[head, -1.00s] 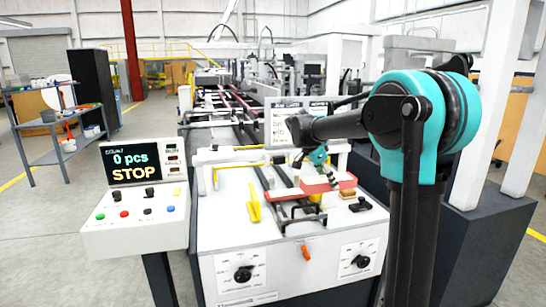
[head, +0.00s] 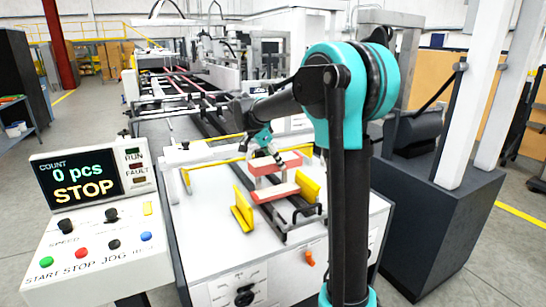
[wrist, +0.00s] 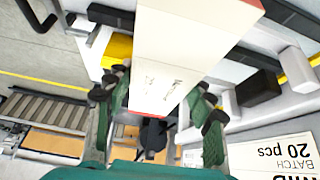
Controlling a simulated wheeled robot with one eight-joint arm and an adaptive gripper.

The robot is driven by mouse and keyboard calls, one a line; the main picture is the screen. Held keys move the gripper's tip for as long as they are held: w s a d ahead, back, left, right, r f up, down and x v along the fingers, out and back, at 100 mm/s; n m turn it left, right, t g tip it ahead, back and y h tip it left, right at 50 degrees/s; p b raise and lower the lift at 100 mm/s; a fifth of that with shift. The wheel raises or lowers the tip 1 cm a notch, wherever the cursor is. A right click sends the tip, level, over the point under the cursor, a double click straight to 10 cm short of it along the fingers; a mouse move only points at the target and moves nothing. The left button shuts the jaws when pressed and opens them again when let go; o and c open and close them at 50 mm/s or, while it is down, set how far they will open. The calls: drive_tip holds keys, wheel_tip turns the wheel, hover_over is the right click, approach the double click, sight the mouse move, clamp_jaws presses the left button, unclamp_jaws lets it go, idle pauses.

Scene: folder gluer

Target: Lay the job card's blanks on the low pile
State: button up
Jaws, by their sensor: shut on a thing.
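My gripper (head: 264,150) is shut on a red-edged stack of blanks (head: 279,163) above the feeder table. In the wrist view the fingers (wrist: 160,105) sit on either side of the pale stack (wrist: 172,50). A low pile of blanks (head: 277,193), pale on top with red edges, lies on the feeder between two yellow guides (head: 243,209) (head: 309,189). The held stack is above and slightly behind this pile, seemingly apart from it. A white card with "BATCH 20 pcs" (wrist: 284,150) shows in the wrist view.
The control box (head: 90,205) at the left reads "0 pcs STOP". A black bracket (head: 302,215) and an orange knob (head: 309,258) are at the table's front. Dark rails run back into the machine. My arm hides the table's right side.

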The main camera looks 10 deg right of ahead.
drive_tip(key=shift+f, duration=5.1)
drive_tip(key=shift+f, duration=0.5)
drive_tip(key=o, duration=1.6)
